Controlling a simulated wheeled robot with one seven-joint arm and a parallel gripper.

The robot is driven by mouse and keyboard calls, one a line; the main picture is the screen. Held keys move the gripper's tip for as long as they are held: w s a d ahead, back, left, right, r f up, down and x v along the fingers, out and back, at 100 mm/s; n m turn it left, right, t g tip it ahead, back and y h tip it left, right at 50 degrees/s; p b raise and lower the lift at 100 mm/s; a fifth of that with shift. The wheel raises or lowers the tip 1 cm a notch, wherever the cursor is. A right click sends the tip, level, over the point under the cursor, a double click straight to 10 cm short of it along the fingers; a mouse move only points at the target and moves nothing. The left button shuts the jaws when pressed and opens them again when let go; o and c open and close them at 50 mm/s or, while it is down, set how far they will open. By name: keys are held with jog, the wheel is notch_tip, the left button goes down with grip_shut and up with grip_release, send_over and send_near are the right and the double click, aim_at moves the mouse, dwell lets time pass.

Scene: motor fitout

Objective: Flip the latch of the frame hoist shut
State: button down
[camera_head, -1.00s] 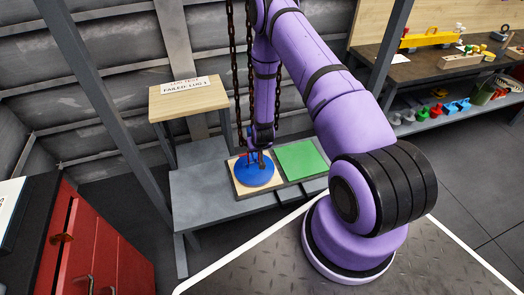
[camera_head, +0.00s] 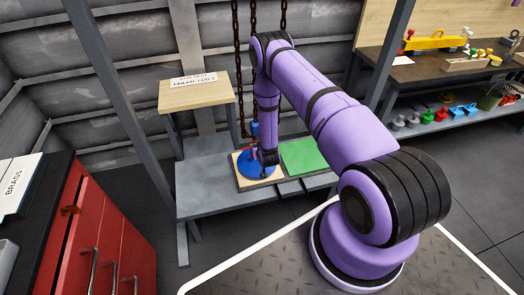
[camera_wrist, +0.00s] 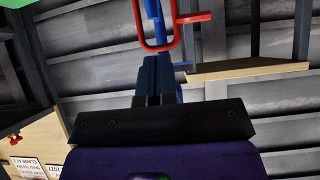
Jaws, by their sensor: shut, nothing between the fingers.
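A blue round base (camera_head: 245,171) sits on a light wooden board on the low grey bench. A blue post (camera_head: 254,130) with red parts rises from it, partly hidden by my arm. My gripper (camera_head: 268,172) is low, in front of the post and over the base's right side. In the wrist view my gripper (camera_wrist: 157,66) is shut and empty, its fingertips close to a red loop (camera_wrist: 174,30) around the blue post (camera_wrist: 152,10). A red bar (camera_wrist: 194,17) sticks out to the right of the loop. I cannot tell whether fingers and loop touch, nor the latch's position.
A green pad (camera_head: 305,155) lies right of the base on the grey bench (camera_head: 200,195). Dark chains (camera_head: 238,70) hang behind. A small wooden-topped stand (camera_head: 197,96) is behind left. A red drawer cabinet (camera_head: 100,235) stands at left, a workbench (camera_head: 430,68) at right.

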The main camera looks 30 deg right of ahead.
jog(key=f+t, duration=0.1)
jog(key=w+f+t+h, duration=0.1)
jog(key=f+t, duration=0.1)
jog(key=shift+d, duration=0.15)
jog(key=shift+r, duration=0.15)
dwell(0.3)
jog(key=shift+r, duration=0.65)
